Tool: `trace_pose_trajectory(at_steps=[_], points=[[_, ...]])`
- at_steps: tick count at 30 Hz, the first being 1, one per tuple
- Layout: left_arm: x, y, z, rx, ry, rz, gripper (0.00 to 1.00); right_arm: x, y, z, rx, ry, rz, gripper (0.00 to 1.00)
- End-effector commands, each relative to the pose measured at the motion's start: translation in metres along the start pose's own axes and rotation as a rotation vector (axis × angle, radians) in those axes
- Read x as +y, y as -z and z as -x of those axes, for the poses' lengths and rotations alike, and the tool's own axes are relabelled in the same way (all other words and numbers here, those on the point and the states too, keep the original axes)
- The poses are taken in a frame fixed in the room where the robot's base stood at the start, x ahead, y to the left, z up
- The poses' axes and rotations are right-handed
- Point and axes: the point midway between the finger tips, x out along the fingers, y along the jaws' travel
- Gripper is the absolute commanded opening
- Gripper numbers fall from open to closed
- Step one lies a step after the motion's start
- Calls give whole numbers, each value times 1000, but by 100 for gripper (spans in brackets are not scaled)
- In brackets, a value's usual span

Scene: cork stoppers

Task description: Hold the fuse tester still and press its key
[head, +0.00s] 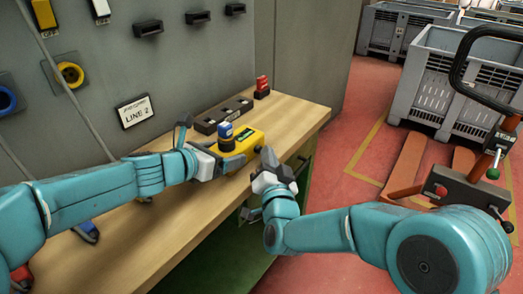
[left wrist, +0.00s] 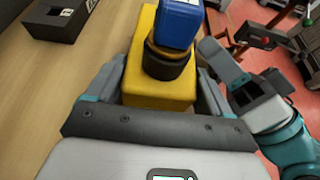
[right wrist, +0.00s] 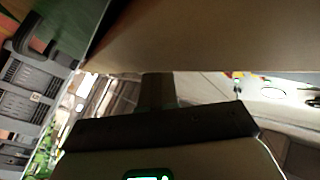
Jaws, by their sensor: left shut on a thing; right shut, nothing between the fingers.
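The yellow fuse tester (head: 246,144) lies on the wooden bench near its front edge. A blue fuse (head: 226,131) stands upright in the tester's round black socket (left wrist: 168,64). My left gripper (head: 208,147) is shut on the tester, one finger on each side of its yellow body (left wrist: 160,96) in the left wrist view. My right gripper (head: 268,160) is shut and empty, just off the tester's right end at the bench edge. Its closed fingers (right wrist: 158,92) show in the right wrist view, under a brown surface. I cannot make out the tester's key.
A black slotted rack (head: 222,114) lies behind the tester, with a red fuse in a holder (head: 262,88) to its right. Another blue fuse (head: 86,232) sits at the bench's near left. A grey panel stands behind. A pallet truck (head: 455,190) and grey crates (head: 450,85) are right.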

Motion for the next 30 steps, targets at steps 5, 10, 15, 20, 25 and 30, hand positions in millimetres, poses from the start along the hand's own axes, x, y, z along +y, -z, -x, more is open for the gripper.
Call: trace_pose_trajectory(at_steps=[5,10,15,20,25,30], points=[[0,0,0,0,1,0,36,-1,-1,-1,-2,1,0,0],[0,0,0,0,1,-1,36,-1,-1,0,-2,1,0,0],[0,0,0,0,1,-1,36,2,2,2,-1,0,0,0],[0,0,0,0,1,-1,36,6,6,9,-1,1,0,0],[0,0,0,0,1,-1,36,8,8,12,-2,1,0,0],[0,0,0,0,1,-1,36,8,8,12,-1,1,0,0]])
